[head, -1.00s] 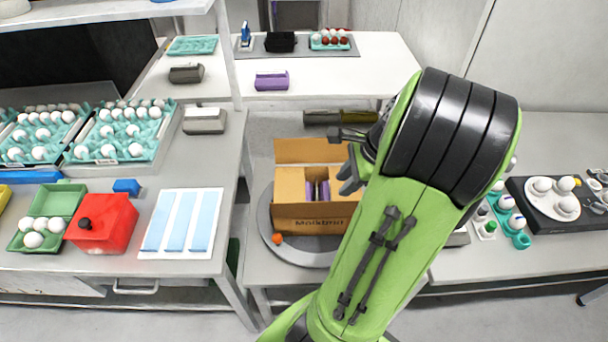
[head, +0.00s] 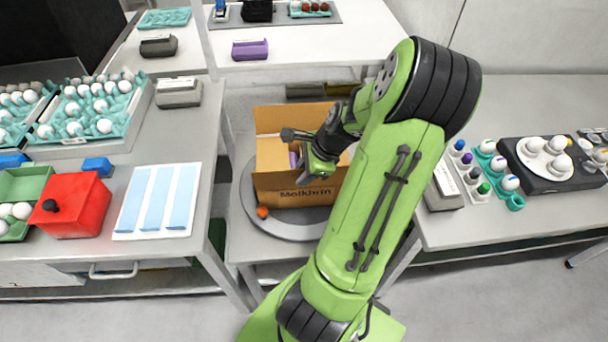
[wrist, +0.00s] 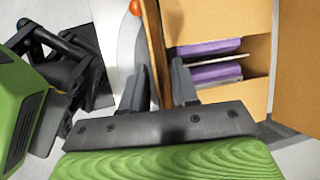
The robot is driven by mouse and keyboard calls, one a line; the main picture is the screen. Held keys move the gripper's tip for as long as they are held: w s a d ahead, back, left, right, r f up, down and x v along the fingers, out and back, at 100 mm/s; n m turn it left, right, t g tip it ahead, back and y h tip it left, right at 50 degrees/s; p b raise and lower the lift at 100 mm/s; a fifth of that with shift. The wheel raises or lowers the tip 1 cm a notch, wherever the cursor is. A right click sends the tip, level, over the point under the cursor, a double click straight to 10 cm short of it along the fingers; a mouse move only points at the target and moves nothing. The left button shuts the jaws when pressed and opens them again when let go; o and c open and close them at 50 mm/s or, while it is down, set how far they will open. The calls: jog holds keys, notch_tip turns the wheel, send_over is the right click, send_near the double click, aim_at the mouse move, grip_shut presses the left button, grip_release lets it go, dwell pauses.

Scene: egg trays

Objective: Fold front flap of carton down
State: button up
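The brown cardboard carton (head: 290,196) has printed lettering on its front. Its back flap (head: 290,118) stands up. My gripper (head: 312,178) is at the carton's front edge, with the fingers pointing down. In the wrist view, my gripper (wrist: 160,88) is open, with one finger on each side of an upright cardboard panel (wrist: 155,45) at the carton's edge. I cannot tell whether either finger touches it. Purple egg boxes (wrist: 208,60) lie inside the carton. My arm and gripper hide the carton's right part and much of its front in the head view.
The carton stands on a round grey turntable (head: 250,212) with an orange knob (head: 262,212). A left table holds egg trays (head: 85,108) and a red box (head: 72,206). A purple egg box (head: 250,49) is on the back table.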

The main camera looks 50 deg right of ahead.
jog(key=shift+c, duration=0.3)
grip_shut()
dwell(1.1)
